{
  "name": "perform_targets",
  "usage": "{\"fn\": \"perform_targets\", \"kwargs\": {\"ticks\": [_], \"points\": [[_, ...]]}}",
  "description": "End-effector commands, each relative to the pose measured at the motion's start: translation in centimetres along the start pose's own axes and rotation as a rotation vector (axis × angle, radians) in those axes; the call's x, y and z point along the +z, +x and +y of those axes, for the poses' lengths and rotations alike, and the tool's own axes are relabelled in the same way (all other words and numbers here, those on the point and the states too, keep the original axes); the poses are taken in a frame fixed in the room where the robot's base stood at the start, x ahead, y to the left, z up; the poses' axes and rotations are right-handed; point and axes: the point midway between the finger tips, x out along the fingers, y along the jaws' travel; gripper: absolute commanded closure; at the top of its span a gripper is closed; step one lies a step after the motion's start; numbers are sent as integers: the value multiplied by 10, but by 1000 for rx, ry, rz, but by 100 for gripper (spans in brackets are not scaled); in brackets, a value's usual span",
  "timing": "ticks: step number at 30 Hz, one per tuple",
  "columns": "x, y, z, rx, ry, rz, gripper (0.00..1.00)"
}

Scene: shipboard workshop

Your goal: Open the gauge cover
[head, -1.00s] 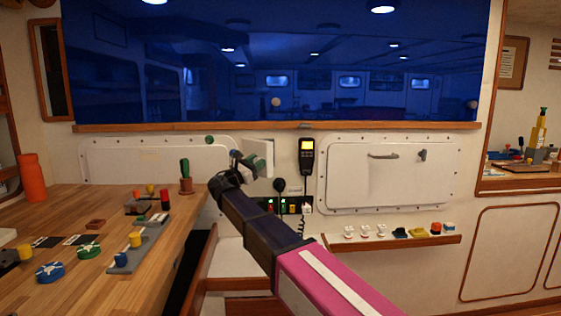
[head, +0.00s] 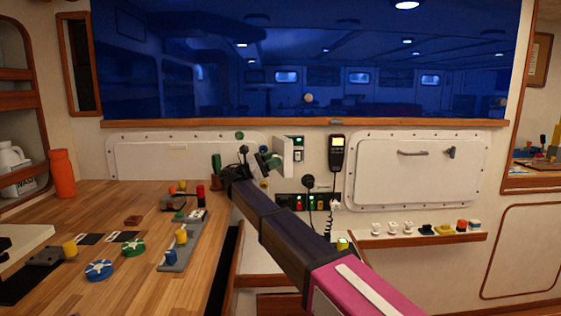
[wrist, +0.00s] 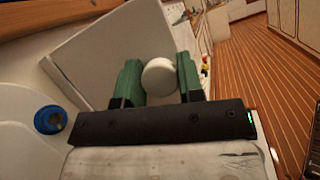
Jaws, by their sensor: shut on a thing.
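The gauge cover (head: 283,156) is a small white panel on the wall below the window. It stands swung out from the wall, seen nearly edge-on in the head view. In the wrist view the cover (wrist: 110,50) is a pale flat panel behind the fingers, with a round white knob (wrist: 159,77). My gripper (head: 267,163) is at the cover's left side. In the wrist view the green fingers of my gripper (wrist: 160,82) are shut on the knob, one on each side. A small unit with a green light (head: 297,142) shows right of the cover; the cover's hinge is not clear.
A handset (head: 337,155) hangs right of the cover, above a switch panel (head: 300,202). A wooden workbench (head: 130,215) with small parts lies left. A wooden shelf (head: 425,240) with several knobs is lower right. A blue cap (wrist: 50,119) shows near the gripper.

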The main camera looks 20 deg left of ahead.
Motion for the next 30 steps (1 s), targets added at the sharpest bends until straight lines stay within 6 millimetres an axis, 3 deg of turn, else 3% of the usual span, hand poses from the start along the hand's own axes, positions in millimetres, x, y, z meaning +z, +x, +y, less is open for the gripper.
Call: {"fn": "perform_targets", "kwargs": {"ticks": [14,15,17,30], "points": [[0,-2,1,-15,-7,-2,100],[0,-2,1,-15,-7,-2,62],[0,-2,1,-14,-7,-3,42],[9,1,4,-13,-4,-3,39]]}}
